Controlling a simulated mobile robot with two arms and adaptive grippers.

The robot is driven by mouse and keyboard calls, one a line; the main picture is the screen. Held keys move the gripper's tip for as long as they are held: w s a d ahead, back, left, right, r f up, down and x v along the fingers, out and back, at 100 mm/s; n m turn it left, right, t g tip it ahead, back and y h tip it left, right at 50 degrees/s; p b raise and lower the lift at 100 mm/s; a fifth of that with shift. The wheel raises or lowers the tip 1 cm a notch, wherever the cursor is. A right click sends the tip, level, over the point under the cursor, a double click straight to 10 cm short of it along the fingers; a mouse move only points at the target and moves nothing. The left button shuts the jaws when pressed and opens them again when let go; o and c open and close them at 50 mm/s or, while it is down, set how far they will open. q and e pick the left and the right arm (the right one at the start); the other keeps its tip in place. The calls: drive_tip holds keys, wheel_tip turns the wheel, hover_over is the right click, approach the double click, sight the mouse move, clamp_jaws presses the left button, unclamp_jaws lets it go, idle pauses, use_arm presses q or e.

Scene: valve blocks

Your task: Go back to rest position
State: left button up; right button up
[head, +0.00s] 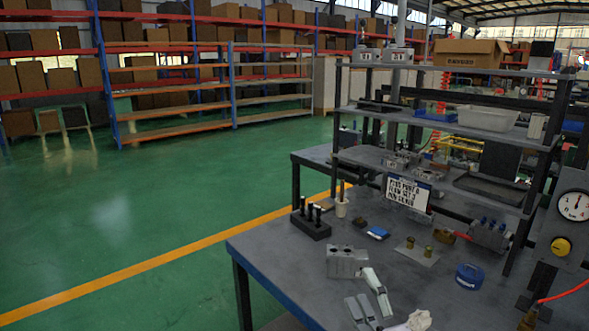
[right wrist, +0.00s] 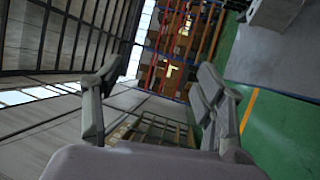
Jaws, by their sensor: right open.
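My right gripper (head: 360,285) shows at the bottom of the head view, over the front of the workbench (head: 280,272). Its two grey fingers are apart with nothing between them. It also shows in the right wrist view (right wrist: 158,75), open and empty, with the shelves and roof beyond it. A grey valve block (head: 347,261) sits on the bench just beyond the fingertips in the head view. Part of a grey block (right wrist: 268,14) shows at the top right of the right wrist view. My left gripper is not in view.
A pressure gauge panel (head: 567,220) is at the right. Green floor (head: 130,220) is clear at left.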

drive_tip(key=s+d+f+m+g+h, duration=0.4)
drive_tip(key=f+m, duration=0.2)
drive_tip(key=f, duration=0.2)
drive_tip(key=s+d+f+m+g+h, duration=0.3)
drive_tip(key=s+d+f+m, duration=0.15)
drive_tip(key=f+m, duration=0.3)
drive_tip(key=s+f+m+g, duration=0.2)
drive_tip(key=s+f+g, duration=0.15)
drive_tip(key=s, duration=0.35)
drive_tip(key=s+a+f+m+g+y, duration=0.1)
drive_tip(key=s+f+m+g, duration=0.2)
drive_tip(key=s, duration=0.4)
drive_tip(key=s+f+g, duration=0.3)
drive_tip(key=s+f, duration=0.2)
drive_tip(key=s, duration=0.1)
wheel_tip(320, 180, down, 25)
drive_tip(key=s+g, duration=0.1)
drive_tip(key=s+d+f+g, duration=0.1)
drive_tip(key=s+d+f, duration=0.1)
drive_tip(key=s+f, duration=1.5)
drive_tip(key=shift+d, duration=0.4)
